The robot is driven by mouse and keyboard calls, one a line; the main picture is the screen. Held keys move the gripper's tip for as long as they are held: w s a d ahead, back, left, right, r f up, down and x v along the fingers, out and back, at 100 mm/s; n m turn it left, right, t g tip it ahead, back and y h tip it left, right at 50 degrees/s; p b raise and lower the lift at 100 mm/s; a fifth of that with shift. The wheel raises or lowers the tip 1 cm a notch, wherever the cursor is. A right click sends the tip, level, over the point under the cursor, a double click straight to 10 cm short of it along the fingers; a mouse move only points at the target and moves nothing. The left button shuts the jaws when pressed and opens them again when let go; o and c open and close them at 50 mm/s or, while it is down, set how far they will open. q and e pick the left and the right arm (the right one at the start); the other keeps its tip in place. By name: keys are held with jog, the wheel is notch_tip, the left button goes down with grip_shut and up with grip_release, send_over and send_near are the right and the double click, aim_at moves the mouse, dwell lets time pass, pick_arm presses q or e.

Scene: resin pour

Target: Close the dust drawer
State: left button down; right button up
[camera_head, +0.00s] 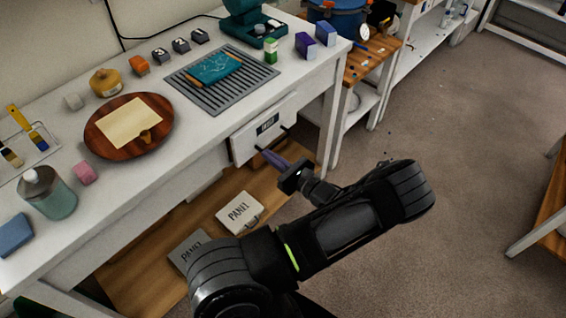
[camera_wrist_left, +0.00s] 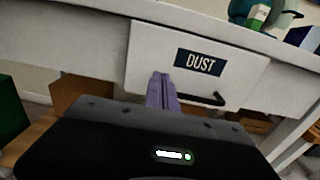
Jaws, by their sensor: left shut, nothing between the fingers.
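The dust drawer (camera_head: 248,144) is a white front with a dark label, set under the white workbench top. In the left wrist view the drawer front (camera_wrist_left: 150,57) fills the middle, with its label reading DUST and a black bar handle (camera_wrist_left: 205,98) below. In the head view the drawer seems to stand out a little from the bench; how far I cannot tell. My left gripper (camera_head: 268,155) is shut and empty, its purple fingers pointing at the drawer front, left of the handle in the wrist view (camera_wrist_left: 161,80). Whether the fingertips touch it I cannot tell. My right gripper is not in view.
The white bench top (camera_head: 185,135) holds a round wooden tray (camera_head: 95,140), a grey slatted mat (camera_head: 220,92), a jar (camera_head: 50,195) and small blocks. Open floor (camera_head: 450,150) lies to the right.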

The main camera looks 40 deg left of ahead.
aim_at(252, 142)
pick_arm(q)
jog(key=a+p, duration=0.1)
jog(key=a, duration=0.4)
jog(key=shift+s, duration=0.1)
jog(key=shift+a, duration=0.1)
jog(key=shift+a+f, duration=0.1)
jog(key=shift+a, duration=0.2)
jog(key=a+b, duration=0.1)
jog(key=a, duration=0.2)
jog(key=shift+a, duration=0.25)
jog(key=shift+d+r, duration=0.1)
jog(key=shift+r, duration=0.15)
